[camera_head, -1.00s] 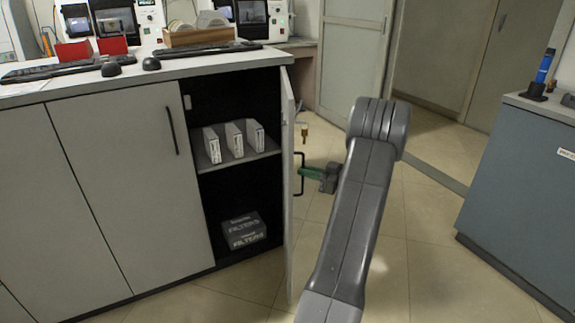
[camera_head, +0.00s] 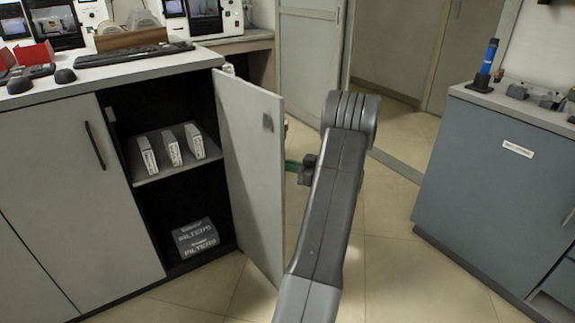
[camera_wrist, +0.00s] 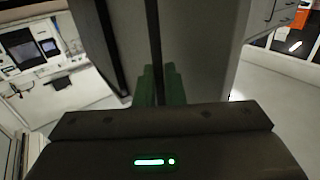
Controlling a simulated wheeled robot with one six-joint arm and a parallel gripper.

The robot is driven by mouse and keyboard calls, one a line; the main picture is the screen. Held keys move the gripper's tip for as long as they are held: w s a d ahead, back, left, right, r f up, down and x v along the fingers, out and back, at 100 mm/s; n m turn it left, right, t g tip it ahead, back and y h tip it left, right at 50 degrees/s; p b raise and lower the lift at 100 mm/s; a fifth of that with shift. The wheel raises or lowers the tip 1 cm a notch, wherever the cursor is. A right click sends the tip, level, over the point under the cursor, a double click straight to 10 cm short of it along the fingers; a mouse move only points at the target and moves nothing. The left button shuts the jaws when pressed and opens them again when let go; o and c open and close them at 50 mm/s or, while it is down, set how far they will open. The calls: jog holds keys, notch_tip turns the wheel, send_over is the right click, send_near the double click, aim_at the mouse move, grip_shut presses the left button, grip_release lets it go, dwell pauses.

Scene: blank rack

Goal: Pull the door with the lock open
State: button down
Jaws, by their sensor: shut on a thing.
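The cabinet door (camera_head: 252,165) stands swung well open, its pale inner face toward me in the head view. A small brass-coloured bit, likely the lock, barely shows past its free edge. The handle is hidden behind the door in the head view.
The open cabinet holds several white boxes (camera_head: 172,148) on a shelf (camera_head: 150,178) and dark filter boxes (camera_head: 195,238) below. A closed door (camera_head: 60,190) is to its left. A blue-grey cabinet (camera_head: 500,190) stands right. The floor (camera_head: 385,250) between is clear.

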jog(key=shift+a, duration=0.2)
jog(key=c, duration=1.5)
grip_release()
jog(key=shift+w+a+f, duration=0.1)
jog(key=shift+w+a, duration=0.05)
jog(key=shift+a, duration=0.1)
jog(key=shift+c, duration=0.2)
jog(key=shift+d, duration=0.2)
jog(key=p+v, duration=0.1)
jog(key=v, duration=1.3)
jog(key=shift+a, duration=0.25)
